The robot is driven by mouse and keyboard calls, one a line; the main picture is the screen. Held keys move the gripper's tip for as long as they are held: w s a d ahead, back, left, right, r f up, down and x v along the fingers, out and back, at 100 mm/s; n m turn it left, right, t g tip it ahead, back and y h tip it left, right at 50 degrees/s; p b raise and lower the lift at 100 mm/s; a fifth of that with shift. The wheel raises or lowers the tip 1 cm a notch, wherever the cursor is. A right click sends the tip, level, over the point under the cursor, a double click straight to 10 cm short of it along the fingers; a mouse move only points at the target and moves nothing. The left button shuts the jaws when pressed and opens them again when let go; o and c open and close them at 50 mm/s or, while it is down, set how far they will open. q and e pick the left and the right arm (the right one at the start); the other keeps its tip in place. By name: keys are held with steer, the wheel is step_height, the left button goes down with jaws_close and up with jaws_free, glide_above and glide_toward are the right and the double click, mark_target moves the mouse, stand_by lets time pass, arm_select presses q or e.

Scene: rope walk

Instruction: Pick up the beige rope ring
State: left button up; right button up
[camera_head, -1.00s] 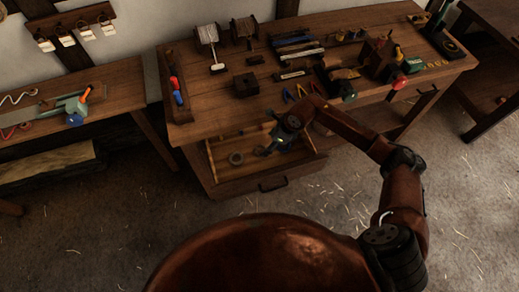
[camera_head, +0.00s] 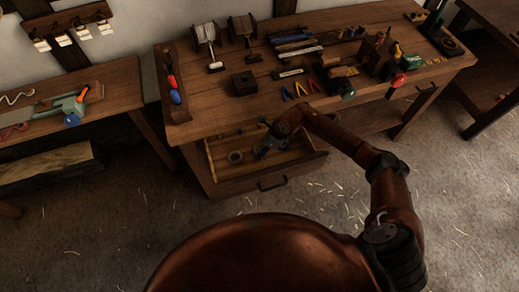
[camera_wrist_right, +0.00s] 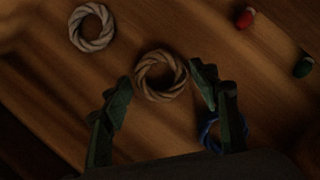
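In the right wrist view, a beige-tan twisted rope ring (camera_wrist_right: 161,63) lies flat on the wooden surface, between and slightly beyond my right fingertips. My right gripper (camera_wrist_right: 163,80) is open, with one finger on each side of the ring and nothing held. In the head view the right gripper (camera_head: 264,152) reaches down into the open drawer (camera_head: 240,186) of the workbench. It hides part of the drawer's contents there. My left gripper is not in view.
A paler grey-white rope ring (camera_wrist_right: 92,27) lies to the upper left in the wrist view. A blue ring (camera_wrist_right: 208,135) is partly hidden behind the right finger. A red item (camera_wrist_right: 245,18) and a green item (camera_wrist_right: 304,66) lie farther right. The workbench top (camera_head: 215,98) holds several tools above the drawer.

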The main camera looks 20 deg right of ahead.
steer(key=c, duration=0.5)
steer(key=shift+r, duration=0.15)
step_height(320, 180, up, 10)
steer(key=shift+p, duration=0.55)
